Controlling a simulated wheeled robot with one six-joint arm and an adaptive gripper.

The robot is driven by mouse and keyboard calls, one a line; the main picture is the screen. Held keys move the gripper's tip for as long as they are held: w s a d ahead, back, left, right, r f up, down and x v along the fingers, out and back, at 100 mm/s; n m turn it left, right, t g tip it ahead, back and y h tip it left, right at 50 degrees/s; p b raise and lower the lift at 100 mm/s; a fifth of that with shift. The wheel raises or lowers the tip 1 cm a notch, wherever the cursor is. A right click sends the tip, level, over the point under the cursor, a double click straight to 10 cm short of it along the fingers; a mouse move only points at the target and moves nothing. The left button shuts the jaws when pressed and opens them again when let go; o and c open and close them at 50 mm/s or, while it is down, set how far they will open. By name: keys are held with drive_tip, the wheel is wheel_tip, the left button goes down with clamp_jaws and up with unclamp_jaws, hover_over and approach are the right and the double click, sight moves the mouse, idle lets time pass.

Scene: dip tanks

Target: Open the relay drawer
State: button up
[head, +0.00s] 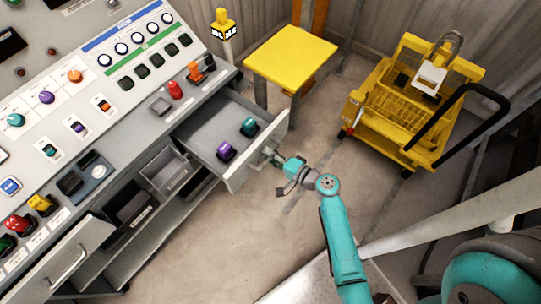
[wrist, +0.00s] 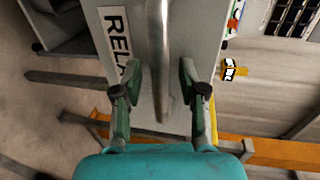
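The relay drawer (head: 207,130) stands pulled out of the console in the head view, its inside showing. A purple relay (head: 225,151) and a teal relay (head: 249,127) stand in it. In the wrist view its grey front (wrist: 130,18) bears a label partly reading "RELA" (wrist: 117,35), and the metal bar handle (wrist: 158,50) runs down the middle. My gripper (head: 268,155) is at the drawer's front. In the wrist view my gripper (wrist: 160,78) is open, one finger on each side of the handle, with a gap visible on both sides.
Another drawer (head: 70,258) with a bar handle stands out at the lower left. A yellow table (head: 290,55) stands behind the open drawer, and a yellow cart (head: 415,100) is at the right. Bare floor (head: 225,240) lies in front of the console.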

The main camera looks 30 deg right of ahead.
drive_tip(key=v, duration=1.2)
idle(0.7)
drive_tip(key=s+a+f+n+g+h, duration=0.1)
drive_tip(key=s+a+n+g+h, duration=0.2)
drive_tip(key=s, duration=0.4)
drive_tip(key=s+a+f+n+g+h, duration=0.1)
drive_tip(key=s+a+f+h, duration=0.1)
drive_tip(key=s+a, duration=0.45)
drive_tip(key=s+r+n+t, duration=0.1)
drive_tip(key=s+r+n, duration=0.2)
drive_tip(key=r, duration=0.3)
drive_tip(key=s+r+n+t, duration=0.1)
drive_tip(key=s+r+n, duration=0.2)
drive_tip(key=r, duration=0.4)
drive_tip(key=s+a+r+n+t, duration=0.1)
drive_tip(key=s+r+n+t, duration=0.1)
drive_tip(key=r, duration=0.5)
drive_tip(key=shift+s+n, duration=0.5)
drive_tip(key=shift+n, duration=0.7)
